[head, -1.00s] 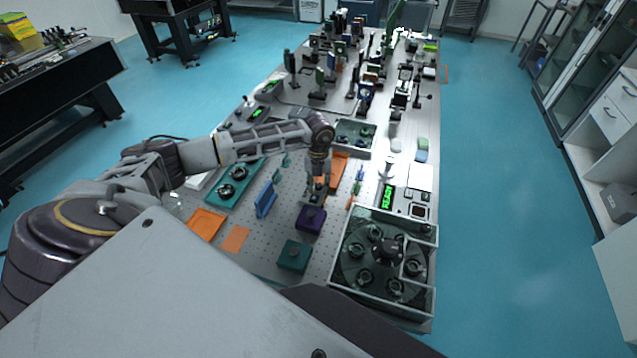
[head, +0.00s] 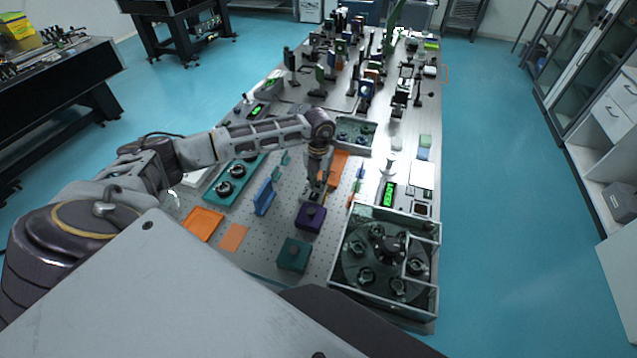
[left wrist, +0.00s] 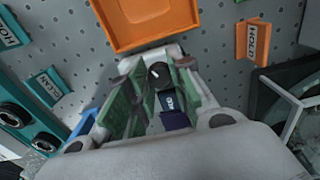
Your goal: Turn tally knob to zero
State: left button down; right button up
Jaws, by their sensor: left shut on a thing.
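The tally is a small purple box (head: 310,219) on the perforated table top in the head view. In the left wrist view its purple body (left wrist: 174,121) and a small dark display (left wrist: 167,101) show between my fingers; the digits are too small to read. A black knob (left wrist: 159,74) with a white mark sits at the far end of the gap between the green finger pads. My left gripper (head: 314,195) points down right at the purple box and is shut on the knob. The finger contact is partly hidden. My right gripper is not in view.
A teal box with a knob (head: 293,256) stands in front of the purple one. A glass-walled carousel case (head: 433,273) is close on the right. Orange trays (head: 204,224), a blue rack (head: 265,198) and a teal holder (head: 214,199) lie to the left.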

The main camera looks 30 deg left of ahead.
aim_at(319, 182)
pick_arm(q)
jog(key=shift+m+b, duration=0.6)
jog(key=shift+m, duration=0.4)
jog(key=shift+m+b, duration=0.3)
jog(key=shift+m, duration=0.1)
jog(key=c, duration=1.2)
grip_release()
jog(key=shift+c, duration=0.2)
jog(key=shift+r, duration=0.2)
notch_tip(319, 182, up, 12)
jog(key=shift+f, duration=0.15)
